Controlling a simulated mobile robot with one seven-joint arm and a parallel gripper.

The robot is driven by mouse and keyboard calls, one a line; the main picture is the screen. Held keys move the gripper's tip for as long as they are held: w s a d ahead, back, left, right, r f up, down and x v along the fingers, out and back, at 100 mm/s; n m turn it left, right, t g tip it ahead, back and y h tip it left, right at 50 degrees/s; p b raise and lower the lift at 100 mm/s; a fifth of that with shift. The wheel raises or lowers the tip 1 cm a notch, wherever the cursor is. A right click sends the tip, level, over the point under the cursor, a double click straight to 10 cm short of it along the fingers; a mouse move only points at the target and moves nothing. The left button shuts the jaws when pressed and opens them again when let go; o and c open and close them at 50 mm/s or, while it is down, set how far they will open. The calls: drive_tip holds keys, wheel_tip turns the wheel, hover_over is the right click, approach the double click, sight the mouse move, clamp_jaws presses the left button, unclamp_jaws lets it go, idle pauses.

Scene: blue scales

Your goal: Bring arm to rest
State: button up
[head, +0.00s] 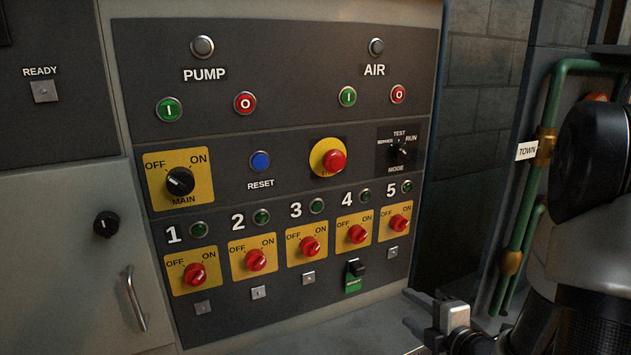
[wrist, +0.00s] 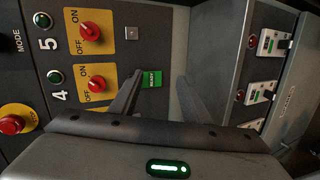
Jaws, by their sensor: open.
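My gripper (head: 411,308) is at the lower right of the head view, in front of the control panel's lower right corner. Its fingers point left and are apart. In the wrist view the open fingers (wrist: 158,92) reach toward the panel with nothing held between them. A green tag (wrist: 152,79) shows between the fingers there, beyond them on the panel. In the head view the tag (head: 353,284) sits below red switch 4 (head: 357,234), with a black piece at its top. The gripper is right of and below the tag, apart from it.
The grey panel (head: 262,215) carries red rotary switches, buttons, a black main switch (head: 180,181) and a red emergency stop (head: 333,161). A metal handle (head: 135,300) juts out at left. Green pipes (head: 525,215) stand at right. White-faced breakers (wrist: 265,70) show right in the wrist view.

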drive_tip(key=s+d+r+m+g+h, duration=0.1)
drive_tip(key=s+r+m+g+h, duration=0.15)
drive_tip(key=r+m, duration=0.25)
drive_tip(key=s+d+r+m+g+h, duration=0.1)
drive_tip(key=r+m+h, duration=0.2)
drive_tip(key=r+m, duration=0.25)
drive_tip(key=s+a+r+m+g+y, duration=0.1)
drive_tip(key=s+a+r+m+g, duration=0.15)
drive_tip(key=s+a+m, duration=0.45)
drive_tip(key=s+a+r+m+g+y, duration=0.1)
drive_tip(key=s+a+r+m+g, duration=0.2)
drive_tip(key=s, duration=0.8)
wheel_tip(320, 180, up, 13)
drive_tip(key=t+p, duration=0.1)
drive_tip(key=p, duration=1.1)
drive_tip(key=shift+a+f+p, duration=0.2)
drive_tip(key=shift+a+p, duration=0.1)
drive_tip(key=shift+w, duration=0.1)
